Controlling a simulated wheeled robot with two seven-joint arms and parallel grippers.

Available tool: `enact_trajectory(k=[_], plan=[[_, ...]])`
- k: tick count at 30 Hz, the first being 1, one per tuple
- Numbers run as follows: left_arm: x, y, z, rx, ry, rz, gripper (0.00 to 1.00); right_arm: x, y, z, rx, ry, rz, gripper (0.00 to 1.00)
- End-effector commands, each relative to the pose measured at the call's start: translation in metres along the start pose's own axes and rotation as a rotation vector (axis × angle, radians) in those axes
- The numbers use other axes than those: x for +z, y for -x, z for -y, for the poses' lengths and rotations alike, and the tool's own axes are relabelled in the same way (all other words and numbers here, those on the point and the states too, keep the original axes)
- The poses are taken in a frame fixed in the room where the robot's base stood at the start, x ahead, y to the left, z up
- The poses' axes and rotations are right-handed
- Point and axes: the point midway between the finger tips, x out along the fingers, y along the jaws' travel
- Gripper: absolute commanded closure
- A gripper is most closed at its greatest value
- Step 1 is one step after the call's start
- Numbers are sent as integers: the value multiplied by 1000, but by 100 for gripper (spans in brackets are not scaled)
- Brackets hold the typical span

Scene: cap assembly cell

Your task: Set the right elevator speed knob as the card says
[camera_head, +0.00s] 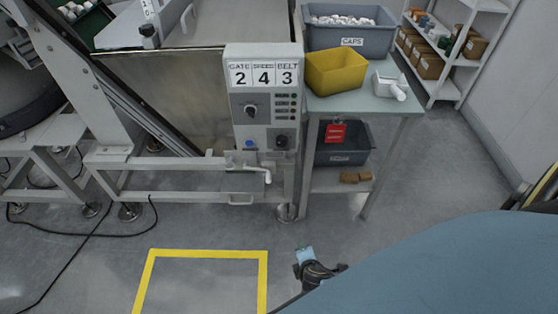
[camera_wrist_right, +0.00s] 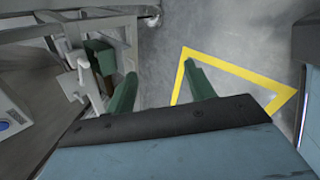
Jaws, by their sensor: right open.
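The card (camera_head: 264,75) tops the grey control panel (camera_head: 240,130) and reads GATE 2, SPEED 4, BELT 3. Below it are a black knob (camera_head: 251,110) at the left and another dark knob (camera_head: 281,142) lower right. Their labels and settings are too small to read. My right gripper (camera_wrist_right: 160,72) is open, with two green fingers apart and nothing between them. In the head view, part of what looks like my right wrist shows low, in front of the panel and clear of it; its fingers cannot be made out there. My left gripper is out of view.
A blue button (camera_head: 249,144) and a bent pipe (camera_head: 262,171) are at the panel's lower part. A side table (camera_head: 385,103) at right holds a yellow bin (camera_head: 335,70) and a grey CAPS bin (camera_head: 350,40). Yellow tape (camera_head: 208,253) marks open floor in front.

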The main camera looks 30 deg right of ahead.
Motion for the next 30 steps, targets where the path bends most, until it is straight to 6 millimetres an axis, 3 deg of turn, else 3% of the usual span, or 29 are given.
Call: enact_trajectory(k=[1,2,6,10,15,18,23,30], plan=[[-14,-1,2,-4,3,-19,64,-7,-9,-35,111,103,33,46],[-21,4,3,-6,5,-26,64,-8,-7,-56,171,165,61,46],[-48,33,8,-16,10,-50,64,-10,18,-145,430,383,232,46],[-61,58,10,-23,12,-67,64,-7,53,-201,599,493,394,46],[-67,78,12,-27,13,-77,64,-3,84,-235,706,548,524,46],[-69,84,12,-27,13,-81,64,-1,89,-244,725,557,550,46],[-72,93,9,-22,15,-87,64,5,77,-260,728,558,553,46],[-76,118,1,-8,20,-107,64,19,44,-297,726,557,551,46]])
